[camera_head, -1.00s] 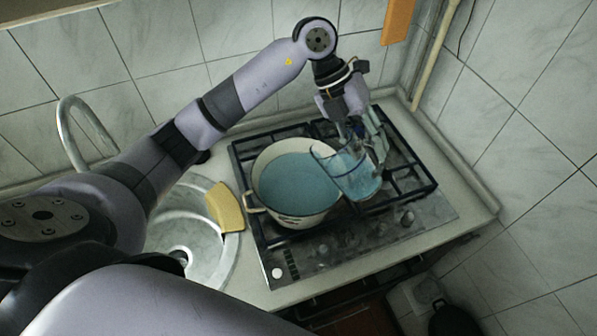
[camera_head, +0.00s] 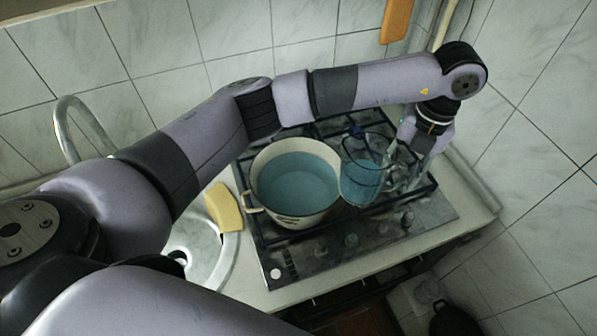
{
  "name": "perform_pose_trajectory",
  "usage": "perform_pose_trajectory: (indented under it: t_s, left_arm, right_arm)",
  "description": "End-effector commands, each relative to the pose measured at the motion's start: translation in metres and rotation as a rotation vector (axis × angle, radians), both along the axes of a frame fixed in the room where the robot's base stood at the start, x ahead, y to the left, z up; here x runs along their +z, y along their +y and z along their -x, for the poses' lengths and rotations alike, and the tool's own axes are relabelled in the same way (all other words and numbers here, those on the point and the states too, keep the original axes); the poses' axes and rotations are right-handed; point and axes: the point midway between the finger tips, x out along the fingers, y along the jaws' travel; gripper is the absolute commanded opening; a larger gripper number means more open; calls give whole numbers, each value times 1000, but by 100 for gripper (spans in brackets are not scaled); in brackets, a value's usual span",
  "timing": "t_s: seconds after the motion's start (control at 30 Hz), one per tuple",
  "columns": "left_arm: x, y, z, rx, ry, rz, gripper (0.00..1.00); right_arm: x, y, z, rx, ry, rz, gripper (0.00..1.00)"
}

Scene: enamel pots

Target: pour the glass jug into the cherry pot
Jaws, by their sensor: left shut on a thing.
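The pot (camera_head: 262,208), cream enamel with small dark marks on its front, stands on the left part of the hob. Blue liquid (camera_head: 297,183) fills much of it. The glass jug (camera_head: 362,172) is clear, nearly upright, and just right of the pot, with blue liquid in its lower part. I cannot tell whether its base touches the hob grate. My left gripper (camera_head: 396,170) is shut on the jug at its right side; the fingers are partly blurred against the dark grate. My right gripper is not in view.
The black-grated hob (camera_head: 345,238) sits in a pale counter (camera_head: 470,205). A yellow sponge (camera_head: 223,207) lies left of the pot by the round sink (camera_head: 215,262). A tap (camera_head: 70,130) stands behind the sink. Tiled walls close off the back and right.

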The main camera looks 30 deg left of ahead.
Motion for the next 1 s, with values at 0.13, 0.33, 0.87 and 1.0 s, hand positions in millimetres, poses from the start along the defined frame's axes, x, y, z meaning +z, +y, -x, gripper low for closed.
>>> perform_pose_trajectory:
  t_s: [0.13,0.33,0.87,1.0]
  left_arm:
    - [5,-2,-1,2,-4,-25,0]
    - [26,-2,-1,2,-4,-27,0]
    - [51,-2,-1,1,-2,-26,0]
    - [51,-2,-1,1,-2,-26,0]
  right_arm:
    - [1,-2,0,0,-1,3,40]
    - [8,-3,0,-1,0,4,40]
    - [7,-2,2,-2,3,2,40]
    - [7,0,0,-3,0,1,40]
